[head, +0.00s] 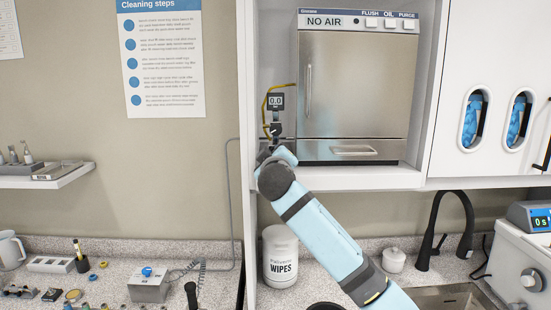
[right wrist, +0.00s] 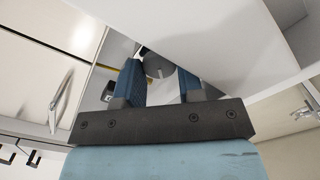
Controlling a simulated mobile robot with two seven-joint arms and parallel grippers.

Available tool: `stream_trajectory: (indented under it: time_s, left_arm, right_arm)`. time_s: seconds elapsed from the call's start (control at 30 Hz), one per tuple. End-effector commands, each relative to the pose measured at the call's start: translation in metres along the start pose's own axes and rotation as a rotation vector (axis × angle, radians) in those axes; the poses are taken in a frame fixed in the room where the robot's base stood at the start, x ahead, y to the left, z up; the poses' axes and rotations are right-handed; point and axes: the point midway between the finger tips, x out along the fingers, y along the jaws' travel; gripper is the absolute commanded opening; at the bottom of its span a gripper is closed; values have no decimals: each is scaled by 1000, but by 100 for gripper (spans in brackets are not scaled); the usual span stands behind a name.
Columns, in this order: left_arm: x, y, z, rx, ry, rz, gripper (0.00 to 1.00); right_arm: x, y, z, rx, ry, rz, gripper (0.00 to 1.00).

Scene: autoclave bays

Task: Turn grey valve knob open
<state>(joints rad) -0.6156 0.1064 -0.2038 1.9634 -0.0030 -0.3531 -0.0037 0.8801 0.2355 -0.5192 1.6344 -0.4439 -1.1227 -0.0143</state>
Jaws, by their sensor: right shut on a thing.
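The grey valve knob (right wrist: 156,66) shows between the blue fingers of my right gripper (right wrist: 160,82) in the right wrist view. The right gripper is shut on it. In the head view the right gripper (head: 272,148) reaches up to the valve at the left side of the steel autoclave (head: 355,90), and it mostly hides the knob. A small gauge reading 0.0 (head: 276,101) sits just above, with a yellow hose (head: 265,107) beside it. The autoclave's panel reads NO AIR. I cannot tell the knob's turn angle. My left gripper is not in view.
The autoclave stands in a white cabinet bay whose shelf edge (head: 400,180) is close to my right arm. Below, a white wipes tub (head: 280,256), a black tap (head: 443,230) and a sink are on the counter. A wall shelf (head: 50,178) is at the left.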

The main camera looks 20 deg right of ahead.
Motion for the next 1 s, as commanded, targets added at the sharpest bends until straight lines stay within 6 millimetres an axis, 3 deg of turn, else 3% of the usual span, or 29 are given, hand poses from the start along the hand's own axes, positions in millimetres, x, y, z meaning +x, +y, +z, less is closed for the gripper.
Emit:
stream_trajectory:
  time_s: [0.6,1.0]
  left_arm:
    - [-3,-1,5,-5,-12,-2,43]
    - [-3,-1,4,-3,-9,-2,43]
  right_arm:
    - [0,-1,1,-555,0,0,11]
    - [0,-2,0,-748,1,1,11]
